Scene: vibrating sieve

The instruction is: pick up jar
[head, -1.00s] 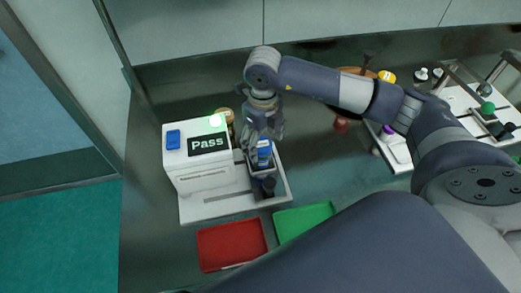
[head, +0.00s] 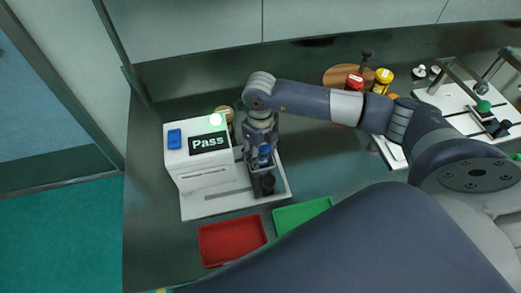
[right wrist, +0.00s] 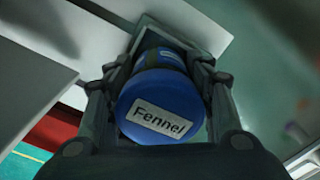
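The jar has a blue lid labelled "Fennel" (right wrist: 160,108). It stands on the white machine's base in front of the "Pass" box, and in the head view only a bit of its blue (head: 264,151) shows. My right gripper (head: 262,158) points down over it. In the right wrist view the fingers (right wrist: 162,75) are on either side of the jar, close to its body. Whether they press on it I cannot tell, as the lid hides part of the fingertips. My left gripper is not in view.
The white machine (head: 205,176) with a "Pass" screen stands left of the jar, a brown-lidded jar (head: 224,112) behind it. A red tray (head: 232,242) and a green tray (head: 300,214) lie in front. Red-lidded (head: 354,80) and yellow-lidded (head: 384,76) jars stand at back right.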

